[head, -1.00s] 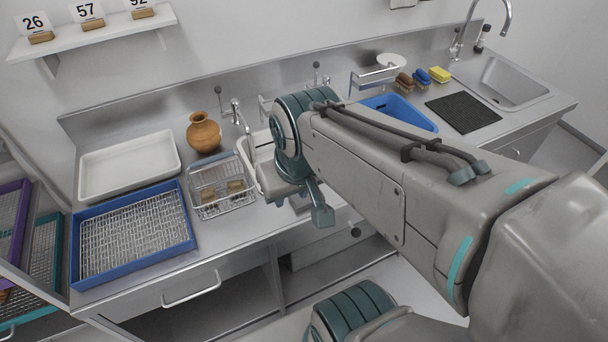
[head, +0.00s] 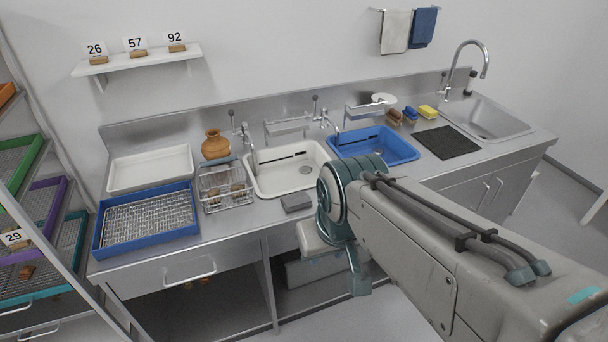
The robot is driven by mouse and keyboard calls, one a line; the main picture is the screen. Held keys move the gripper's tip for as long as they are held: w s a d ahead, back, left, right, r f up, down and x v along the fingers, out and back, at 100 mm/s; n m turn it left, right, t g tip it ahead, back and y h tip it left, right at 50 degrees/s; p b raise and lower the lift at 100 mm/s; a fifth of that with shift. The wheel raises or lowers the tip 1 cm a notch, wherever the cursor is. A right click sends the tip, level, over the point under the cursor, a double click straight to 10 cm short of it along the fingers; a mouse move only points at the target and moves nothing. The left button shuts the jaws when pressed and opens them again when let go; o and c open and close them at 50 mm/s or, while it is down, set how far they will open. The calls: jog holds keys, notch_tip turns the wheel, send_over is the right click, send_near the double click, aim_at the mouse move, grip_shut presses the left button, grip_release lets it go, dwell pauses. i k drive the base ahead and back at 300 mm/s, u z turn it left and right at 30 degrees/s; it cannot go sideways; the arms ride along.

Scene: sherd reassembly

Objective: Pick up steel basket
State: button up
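The steel basket (head: 224,188) is a wire basket on the steel counter, between the blue mesh tray and the white basin. Brown sherds (head: 237,188) lie inside it. It stands upright, and nothing of mine touches it. My arm reaches in from the lower right, and its end is over the counter's front edge, to the right of the basket. The fingers of my gripper do not show clearly; the arm's own links hide them.
A blue mesh tray (head: 101,236) is left of the basket, with a white tray (head: 150,170) behind it. A clay pot (head: 215,145) stands behind the basket. The white basin (head: 290,176) and blue basin (head: 385,150) are to the right. A grey block (head: 296,201) lies near the front edge.

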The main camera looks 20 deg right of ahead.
aim_at(225, 167)
jog(key=z, duration=0.65)
jog(key=i, duration=1.35)
jog(key=u, duration=0.25)
jog(key=k, duration=1.3)
jog(key=i, duration=0.55)
jog(key=u, duration=1.05)
jog(key=i, duration=0.6)
jog(key=u, duration=0.1)
